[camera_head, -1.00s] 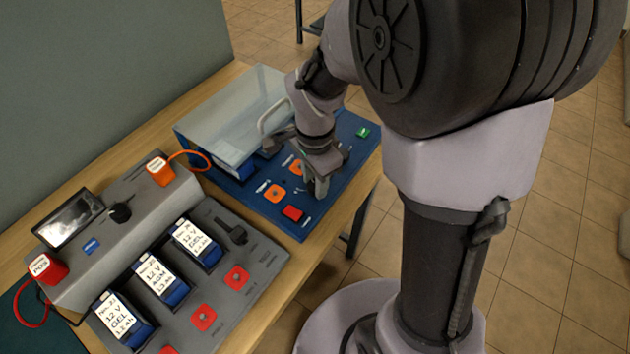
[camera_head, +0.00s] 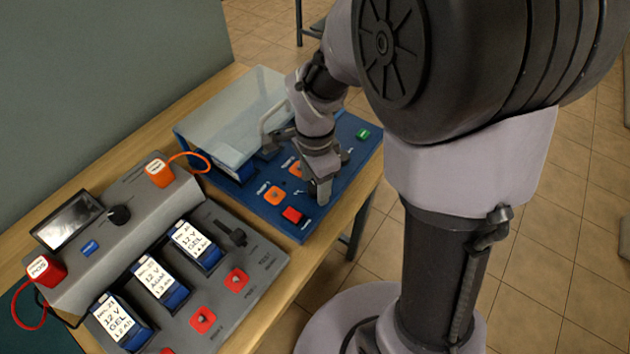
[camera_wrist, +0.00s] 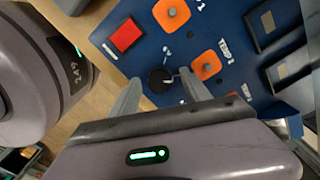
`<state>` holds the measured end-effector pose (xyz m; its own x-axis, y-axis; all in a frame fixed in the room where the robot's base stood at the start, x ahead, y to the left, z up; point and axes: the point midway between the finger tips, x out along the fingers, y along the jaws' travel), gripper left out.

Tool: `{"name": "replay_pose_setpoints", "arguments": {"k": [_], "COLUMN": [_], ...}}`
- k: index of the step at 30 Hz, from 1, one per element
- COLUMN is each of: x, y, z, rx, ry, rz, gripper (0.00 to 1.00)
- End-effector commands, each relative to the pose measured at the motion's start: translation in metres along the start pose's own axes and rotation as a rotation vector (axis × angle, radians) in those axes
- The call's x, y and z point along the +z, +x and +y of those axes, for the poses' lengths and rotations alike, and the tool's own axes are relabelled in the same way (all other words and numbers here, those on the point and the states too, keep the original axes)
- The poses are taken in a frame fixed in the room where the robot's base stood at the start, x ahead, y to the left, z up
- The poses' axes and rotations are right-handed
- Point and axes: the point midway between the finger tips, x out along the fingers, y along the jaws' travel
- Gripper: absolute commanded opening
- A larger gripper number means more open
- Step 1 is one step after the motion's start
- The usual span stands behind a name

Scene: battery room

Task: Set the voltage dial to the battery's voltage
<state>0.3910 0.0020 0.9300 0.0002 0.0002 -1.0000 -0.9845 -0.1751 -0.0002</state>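A round black dial (camera_wrist: 160,80) sits on the blue panel (camera_wrist: 205,25), between the red button and the orange pads. In the wrist view my gripper (camera_wrist: 160,77) has its two fingers apart, one on each side of the dial; I cannot tell whether they touch it. In the head view my gripper (camera_head: 322,195) is low over the blue panel and hides the dial. Its pointer and scale are not readable. Three blue batteries with white labels, left (camera_head: 118,320), middle (camera_head: 160,282) and right (camera_head: 195,245), stand in the grey tester; all labels read 12 V.
The blue unit has a clear cover with a handle (camera_head: 230,115), a red button (camera_head: 292,215), orange pads (camera_head: 275,195) and a green button (camera_head: 363,134).

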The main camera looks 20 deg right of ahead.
Motion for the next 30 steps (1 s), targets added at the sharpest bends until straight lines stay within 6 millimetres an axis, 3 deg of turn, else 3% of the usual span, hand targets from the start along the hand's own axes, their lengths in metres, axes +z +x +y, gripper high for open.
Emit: {"name": "replay_pose_setpoints", "arguments": {"k": [8,11,21,25,30], "x": [0.0,0.0,0.0,0.0,0.0], "y": [-0.006,-0.03,-0.142,-0.165,-0.175], "z": [0.0,-0.001,-0.001,0.0,0.0], "rx": [-0.001,-0.004,-0.003,-0.001,0.0], "ry": [-0.001,0.0,0.0,0.0,0.0], "rz": [0.001,0.001,0.0,0.0,0.0], "gripper": [0.55,0.55,0.55,0.55,0.55]}}
